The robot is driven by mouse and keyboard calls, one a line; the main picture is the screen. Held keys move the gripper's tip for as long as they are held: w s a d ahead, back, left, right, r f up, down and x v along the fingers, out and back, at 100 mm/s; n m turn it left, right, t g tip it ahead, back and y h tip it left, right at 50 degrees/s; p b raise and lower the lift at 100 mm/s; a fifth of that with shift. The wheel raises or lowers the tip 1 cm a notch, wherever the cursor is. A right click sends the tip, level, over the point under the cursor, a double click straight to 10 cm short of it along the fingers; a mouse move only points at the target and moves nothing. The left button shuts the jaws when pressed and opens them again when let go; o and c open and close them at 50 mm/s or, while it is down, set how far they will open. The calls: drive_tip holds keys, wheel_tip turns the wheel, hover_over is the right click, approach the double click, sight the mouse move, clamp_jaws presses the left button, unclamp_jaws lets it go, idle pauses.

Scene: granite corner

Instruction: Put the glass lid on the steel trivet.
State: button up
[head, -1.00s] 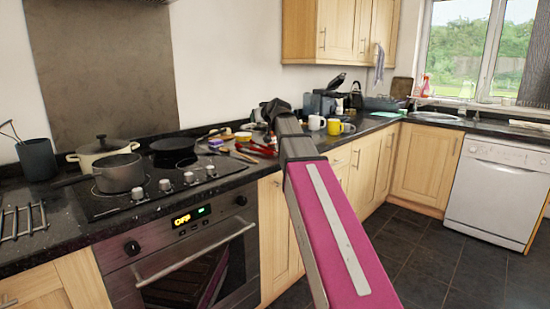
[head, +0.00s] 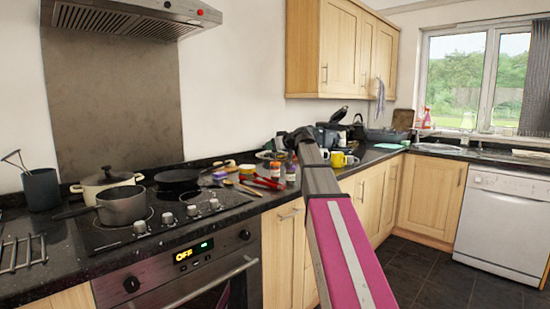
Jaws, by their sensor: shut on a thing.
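The steel trivet (head: 22,252), a rack of thin metal bars, lies on the dark worktop at the far left, left of the hob. Nothing lies on it. My gripper (head: 299,138) is at the far end of my outstretched arm, over the worktop right of the hob and well away from the trivet. It is small, dark and seen from behind. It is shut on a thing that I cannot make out. I cannot pick out the glass lid clearly in this view.
A grey saucepan (head: 122,206), a cream pot (head: 105,183) and a black frying pan (head: 178,179) stand on the hob (head: 165,215). A utensil pot (head: 41,190) stands behind the trivet. Bottles, red-handled tools and mugs (head: 338,159) crowd the worktop near my gripper. The extractor hood (head: 125,20) hangs above.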

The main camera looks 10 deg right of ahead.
sight(275, 155)
drive_tip(key=shift+w+d+f, duration=0.25)
drive_tip(key=shift+d+f, duration=0.1)
drive_tip(key=shift+d, duration=0.05)
drive_tip(key=shift+f, duration=1.95)
drive_tip(key=shift+f, duration=0.65)
